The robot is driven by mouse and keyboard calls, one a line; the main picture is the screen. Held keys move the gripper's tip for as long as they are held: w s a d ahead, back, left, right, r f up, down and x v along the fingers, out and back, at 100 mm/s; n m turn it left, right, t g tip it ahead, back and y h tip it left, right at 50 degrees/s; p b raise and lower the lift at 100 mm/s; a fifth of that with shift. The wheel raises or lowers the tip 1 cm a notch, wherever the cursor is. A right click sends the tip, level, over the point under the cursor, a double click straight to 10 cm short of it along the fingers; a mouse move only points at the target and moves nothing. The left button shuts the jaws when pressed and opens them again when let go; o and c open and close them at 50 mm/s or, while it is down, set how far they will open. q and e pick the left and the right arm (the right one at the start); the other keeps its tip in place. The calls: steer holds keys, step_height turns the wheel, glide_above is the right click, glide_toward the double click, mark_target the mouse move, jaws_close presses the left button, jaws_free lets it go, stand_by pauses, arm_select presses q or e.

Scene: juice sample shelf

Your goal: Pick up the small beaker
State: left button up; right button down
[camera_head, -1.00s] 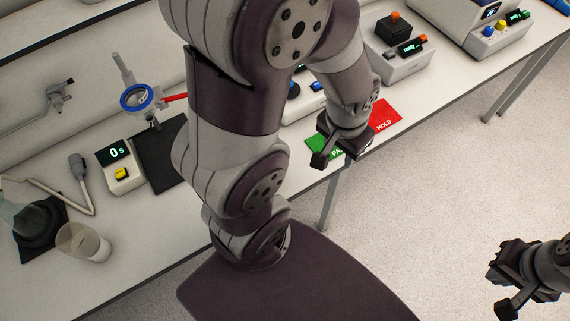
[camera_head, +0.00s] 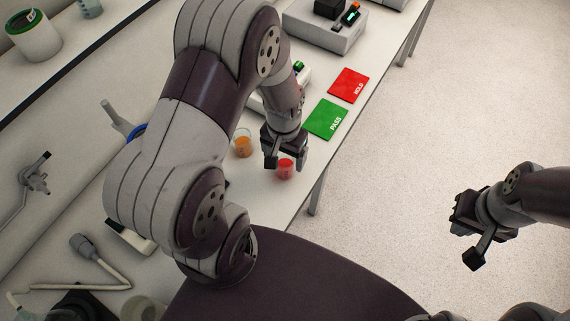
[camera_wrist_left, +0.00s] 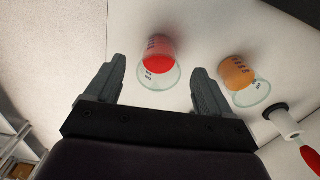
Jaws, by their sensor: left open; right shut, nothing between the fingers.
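A small beaker with red liquid (camera_head: 286,170) stands on the bench near its front edge. It also shows in the left wrist view (camera_wrist_left: 159,60), ahead of and between the two fingers, apart from both. A second small beaker with orange liquid (camera_head: 242,146) stands to its left, and shows right of the fingers in the left wrist view (camera_wrist_left: 240,76). My left gripper (camera_head: 286,157) is open and empty, right by the red beaker, partly covering it in the head view. My right gripper (camera_head: 467,236) is shut and empty, out over the floor.
A green PASS mat (camera_head: 326,120) and a red HOLD mat (camera_head: 348,86) lie farther along the bench. A device (camera_head: 325,30) stands behind them. A blue ring on a stand (camera_head: 137,134) is partly hidden by my left arm. A shelf with a white tub (camera_head: 35,38) is at upper left.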

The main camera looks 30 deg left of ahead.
arm_select(q)
steer(key=f, duration=0.4)
steer(key=f+p, duration=0.1)
steer(key=f, duration=0.1)
steer(key=shift+w+d, duration=0.1)
steer(key=shift+w, duration=0.3)
steer(key=shift+s, duration=0.2)
steer(key=shift+r, duration=0.1)
steer(key=c, duration=1)
steer(key=shift+c, duration=0.8)
steer(key=shift+r, duration=0.1)
